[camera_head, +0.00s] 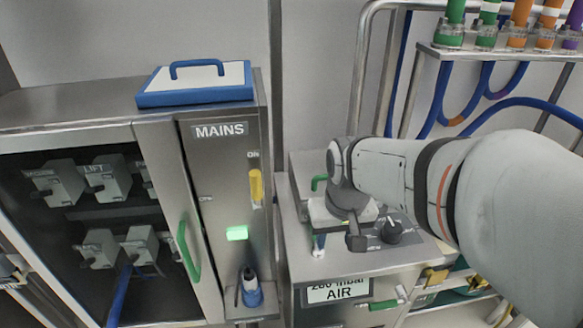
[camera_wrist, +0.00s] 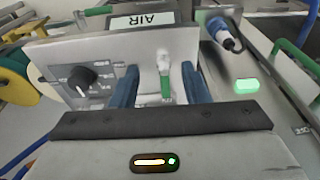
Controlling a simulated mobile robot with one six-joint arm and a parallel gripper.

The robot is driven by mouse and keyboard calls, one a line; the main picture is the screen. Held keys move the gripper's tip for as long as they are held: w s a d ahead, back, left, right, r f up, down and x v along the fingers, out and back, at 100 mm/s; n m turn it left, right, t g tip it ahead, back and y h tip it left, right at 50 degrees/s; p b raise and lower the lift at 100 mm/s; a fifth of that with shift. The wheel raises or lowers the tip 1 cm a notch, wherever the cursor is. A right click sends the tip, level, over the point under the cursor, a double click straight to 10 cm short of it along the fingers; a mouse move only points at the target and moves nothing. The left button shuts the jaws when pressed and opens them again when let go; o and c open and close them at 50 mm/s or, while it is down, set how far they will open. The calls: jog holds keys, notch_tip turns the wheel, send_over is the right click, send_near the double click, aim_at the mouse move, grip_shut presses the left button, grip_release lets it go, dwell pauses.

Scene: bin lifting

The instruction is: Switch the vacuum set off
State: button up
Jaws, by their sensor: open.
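The metal vacuum set (camera_head: 370,262) stands at the centre of the head view, with a label reading AIR on its front. Its grey control panel carries a black rotary knob (camera_head: 391,230), which also shows in the wrist view (camera_wrist: 82,78) at the left. My gripper (camera_wrist: 160,88) is open above this panel. Its two blue fingers stand either side of a white and green part (camera_wrist: 166,84), with the knob outside them to the left. I cannot tell whether a finger touches that part. In the head view my arm hides part of the panel.
Left of the set stands a MAINS cabinet (camera_head: 222,160) with a yellow lever (camera_head: 256,185), a lit green lamp (camera_head: 237,233) and a green handle (camera_head: 188,248). A blue and black plug (camera_head: 250,290) sits on a low ledge between them. Pipes and blue hoses (camera_head: 440,100) run behind right.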

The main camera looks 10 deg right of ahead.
jog(key=w+f+p, duration=0.1)
jog(key=w, duration=0.4)
jog(key=w+f+g+p, duration=0.1)
jog(key=w+f, duration=0.1)
jog(key=w, duration=0.3)
jog(key=w+f+g+p, duration=0.1)
jog(key=w, duration=0.4)
jog(key=shift+a+f, duration=0.1)
jog(key=shift+f, duration=0.25)
jog(key=shift+w+f, duration=0.15)
jog(key=shift+f, duration=0.05)
notch_tip(320, 180, down, 8)
jog(key=shift+r+p, duration=0.15)
jog(key=shift+p, duration=0.2)
jog(key=shift+c, duration=0.2)
grip_shut()
